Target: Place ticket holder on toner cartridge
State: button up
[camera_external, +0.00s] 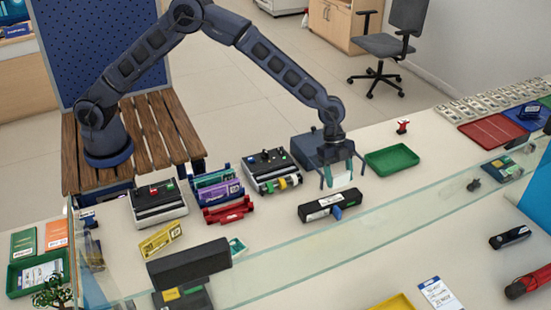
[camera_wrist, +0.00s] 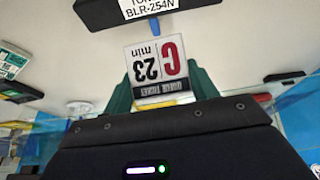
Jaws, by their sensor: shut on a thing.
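My gripper (camera_external: 342,176) is shut on the ticket holder (camera_external: 341,174), which hangs upright between the fingers over the counter. In the wrist view the ticket holder (camera_wrist: 157,68) shows a white card with a red "C" and "23 min", upside down. The toner cartridge (camera_external: 316,209) is a long black block with a white label and a blue tab, lying on the counter just in front of my gripper. In the wrist view the toner cartridge (camera_wrist: 98,12) is at the top edge, partly cut off, apart from the ticket holder. Its label reads BLR-254N.
A green tray (camera_external: 392,160) lies right of my gripper. A dark box (camera_external: 308,147) is behind it. A device with buttons (camera_external: 270,170) and a red holder (camera_external: 228,210) stand to the left. A glass screen (camera_external: 270,245) runs along the counter front.

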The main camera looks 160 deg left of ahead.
jog(key=shift+f, duration=4.4)
jog(key=shift+f, duration=0.15)
jog(key=o, duration=1)
jog(key=v, duration=1.2)
